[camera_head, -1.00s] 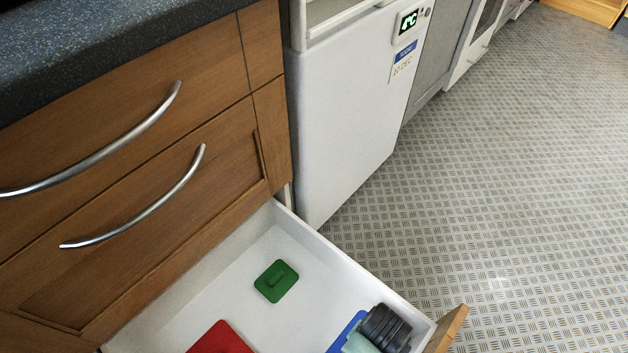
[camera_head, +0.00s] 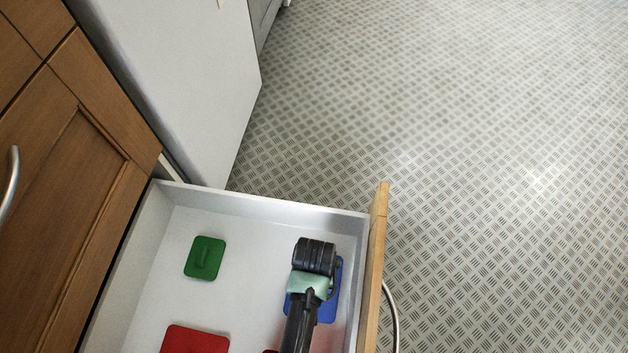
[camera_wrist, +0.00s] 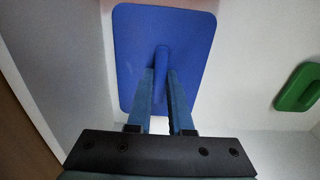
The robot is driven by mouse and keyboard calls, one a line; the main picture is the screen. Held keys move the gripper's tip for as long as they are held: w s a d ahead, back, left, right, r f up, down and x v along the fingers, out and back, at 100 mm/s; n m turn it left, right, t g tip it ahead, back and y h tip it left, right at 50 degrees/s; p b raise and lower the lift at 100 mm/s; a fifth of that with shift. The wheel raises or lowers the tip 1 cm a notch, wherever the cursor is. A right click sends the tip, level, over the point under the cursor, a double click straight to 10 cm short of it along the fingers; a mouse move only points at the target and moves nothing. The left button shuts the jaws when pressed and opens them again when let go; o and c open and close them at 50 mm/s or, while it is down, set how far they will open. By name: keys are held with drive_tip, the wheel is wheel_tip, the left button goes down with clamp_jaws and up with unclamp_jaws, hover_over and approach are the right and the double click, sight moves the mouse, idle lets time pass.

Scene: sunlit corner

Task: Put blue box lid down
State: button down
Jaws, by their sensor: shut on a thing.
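The blue box lid (camera_head: 328,305) is a flat rounded rectangle inside the open drawer, near its wooden front, partly hidden by my arm in the head view. In the wrist view the blue lid (camera_wrist: 143,30) shows its raised bar handle between my fingers. My gripper (camera_wrist: 161,78) is shut on that handle. The lid appears low over the drawer floor; I cannot tell whether it touches it.
The white drawer (camera_head: 250,208) also holds a green lid (camera_head: 205,258) and a red lid (camera_head: 195,341). The green lid (camera_wrist: 299,88) also shows at the right of the wrist view. Bare drawer floor lies between the lids. The drawer's wooden front (camera_head: 374,260) has a metal handle.

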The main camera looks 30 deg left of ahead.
drive_tip(key=shift+f, duration=0.85)
drive_tip(key=shift+f+b, duration=0.3)
drive_tip(key=shift+f, duration=0.15)
drive_tip(key=c, duration=0.8)
unclamp_jaws()
drive_tip(key=shift+r, duration=0.1)
wheel_tip(320, 180, up, 13)
drive_tip(key=p, duration=0.7)
